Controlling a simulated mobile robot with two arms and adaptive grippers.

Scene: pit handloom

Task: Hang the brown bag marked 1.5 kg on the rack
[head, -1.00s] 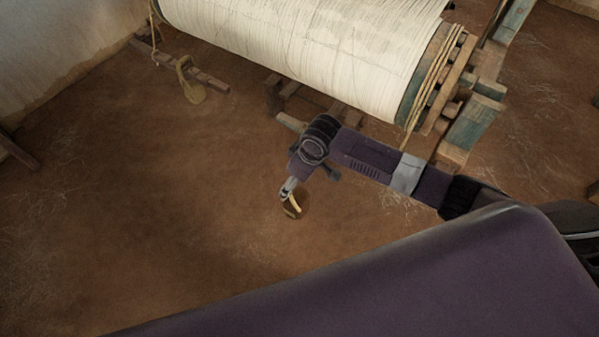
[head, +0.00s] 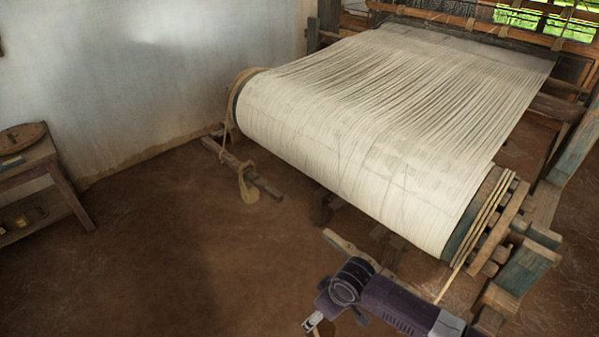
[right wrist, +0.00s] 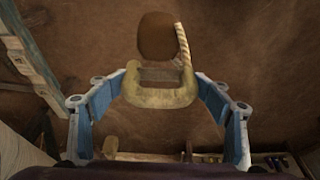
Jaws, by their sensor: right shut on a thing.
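My right gripper (head: 313,322) is at the bottom edge of the head view, in front of the loom's cloth roll. In the right wrist view its blue-padded fingers (right wrist: 161,84) are on either side of a thick tan loop (right wrist: 160,96), shut on it. A brown rounded bag (right wrist: 157,38) shows beyond the loop, with a pale twisted rope (right wrist: 184,42) beside it. No weight mark can be read on it. In the head view the bag is cut off below the frame. I cannot make out the rack. My left gripper is not in view.
The loom's white warp roll (head: 340,160) fills the middle and right. A tan bag (head: 248,186) hangs by its left end near a low wooden bar (head: 262,182). A wooden table (head: 45,160) with a lower shelf stands at the left wall. The earth floor between is clear.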

